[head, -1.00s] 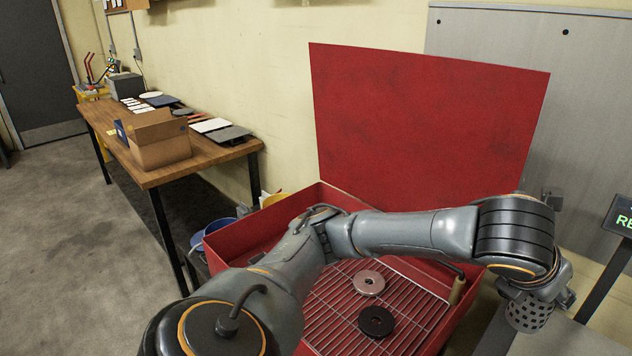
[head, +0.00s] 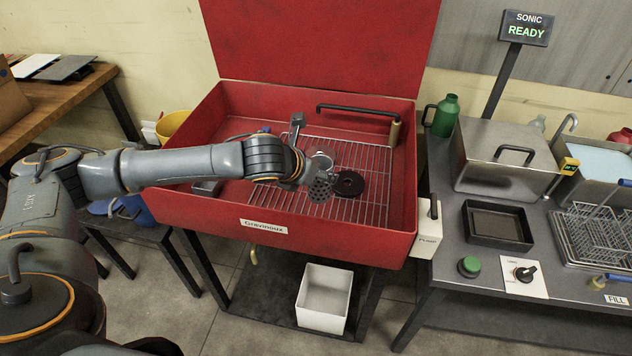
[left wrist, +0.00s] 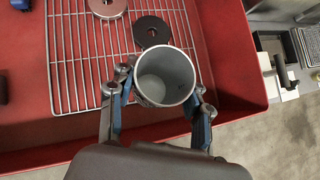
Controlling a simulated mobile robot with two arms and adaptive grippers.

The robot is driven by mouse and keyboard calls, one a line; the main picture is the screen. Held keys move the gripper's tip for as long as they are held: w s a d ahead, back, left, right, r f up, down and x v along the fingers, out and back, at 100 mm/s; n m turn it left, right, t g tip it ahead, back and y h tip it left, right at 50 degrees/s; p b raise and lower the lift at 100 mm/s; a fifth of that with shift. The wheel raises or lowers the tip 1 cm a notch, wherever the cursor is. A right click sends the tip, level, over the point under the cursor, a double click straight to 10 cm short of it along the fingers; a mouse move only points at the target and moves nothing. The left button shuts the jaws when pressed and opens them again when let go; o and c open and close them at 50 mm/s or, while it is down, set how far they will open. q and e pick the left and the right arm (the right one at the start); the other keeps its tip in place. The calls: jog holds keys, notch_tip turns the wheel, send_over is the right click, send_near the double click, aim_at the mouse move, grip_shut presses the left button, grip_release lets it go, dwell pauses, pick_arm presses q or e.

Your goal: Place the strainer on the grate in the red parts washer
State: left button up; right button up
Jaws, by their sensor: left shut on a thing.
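The strainer (head: 320,189) is a grey perforated metal cup. My left gripper (head: 306,178) is shut on it, and the left wrist view shows a finger on each side of the strainer's (left wrist: 164,76) round open mouth. The strainer is over the front part of the wire grate (head: 378,168) in the red parts washer (head: 300,232). I cannot tell whether its bottom touches the grate. A black ring (head: 349,183) lies on the grate close beside the strainer. A pale metal ring (head: 322,159) lies behind it, partly hidden by my gripper. My right gripper is not in view.
The washer's lid (head: 320,40) stands open at the back. A black spout pipe (head: 350,108) reaches over the grate from the right. Bare grate shows right of the black ring. The grey bench (head: 455,270) with steel tanks and a black tray (head: 496,223) stands to the right.

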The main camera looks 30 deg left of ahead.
pick_arm(q)
jog(key=w+a+f, duration=0.1)
jog(key=a+f, duration=0.3)
jog(key=w+a+f, duration=0.1)
jog(key=a+f, duration=0.3)
jog(key=a, duration=0.1)
jog(key=w+a+f+p, duration=0.1)
jog(key=a+f, duration=0.3)
jog(key=f, duration=0.1)
jog(key=shift+w+a, duration=0.15)
jog(key=shift+w, duration=0.2)
jog(key=o, duration=1.3)
jog(key=shift+f, duration=0.1)
jog(key=v, duration=1.2)
jog(key=shift+s+p, duration=0.1)
jog(key=shift+p, duration=0.2)
